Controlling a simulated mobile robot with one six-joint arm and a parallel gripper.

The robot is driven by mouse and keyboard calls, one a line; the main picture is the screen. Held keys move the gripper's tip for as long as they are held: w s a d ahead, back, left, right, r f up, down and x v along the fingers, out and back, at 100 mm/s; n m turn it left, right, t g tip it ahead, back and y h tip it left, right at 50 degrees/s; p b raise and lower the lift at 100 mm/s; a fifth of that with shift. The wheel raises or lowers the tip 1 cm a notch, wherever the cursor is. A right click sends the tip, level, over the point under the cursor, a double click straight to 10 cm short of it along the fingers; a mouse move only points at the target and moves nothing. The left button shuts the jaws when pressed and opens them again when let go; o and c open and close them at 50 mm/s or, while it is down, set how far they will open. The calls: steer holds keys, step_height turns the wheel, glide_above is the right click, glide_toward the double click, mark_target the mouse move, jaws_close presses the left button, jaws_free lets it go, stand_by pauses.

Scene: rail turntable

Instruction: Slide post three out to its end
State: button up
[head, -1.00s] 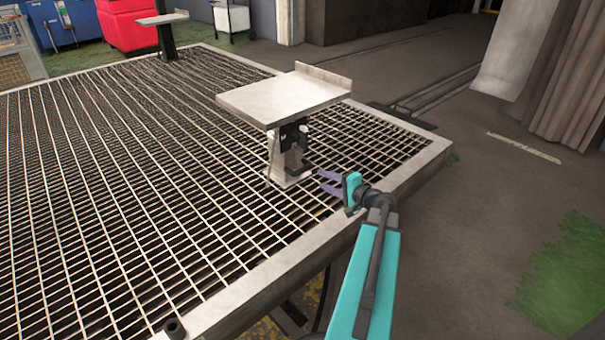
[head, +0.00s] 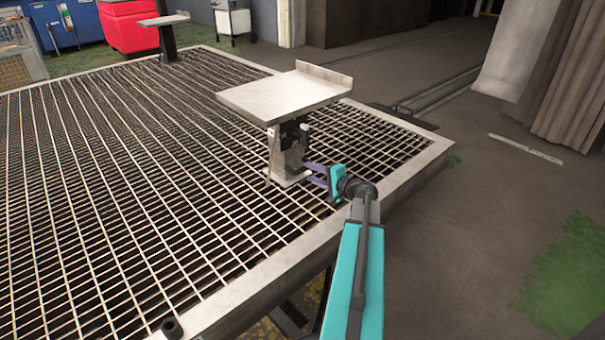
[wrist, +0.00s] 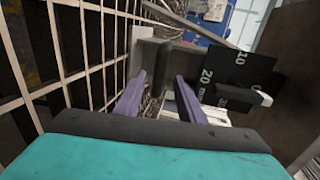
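A pale post (head: 288,160) with a flat tray top (head: 283,97) stands on the grating near its right edge; I cannot read a number on it. Its front has dark fittings under the tray. In the wrist view a dark plate (wrist: 262,72) marked 10 and 20 shows at right, with a black lever-like piece (wrist: 240,96) in front of it. My gripper (head: 309,173) is at the post's lower right side, its purple fingers pointing at it. In the wrist view the fingers (wrist: 160,84) are apart with nothing clearly held between them; a grey block (wrist: 148,58) lies just beyond.
The metal grating (head: 110,200) has a raised pale rim (head: 400,180) beneath my arm. A second post with a tray (head: 165,20) stands at the far left. A red bin (head: 140,25) and a blue container are behind. Open floor lies to the right.

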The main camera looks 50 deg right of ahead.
mark_target(305, 170)
steer(key=shift+b+x, duration=0.7)
steer(key=shift+x, duration=2.15)
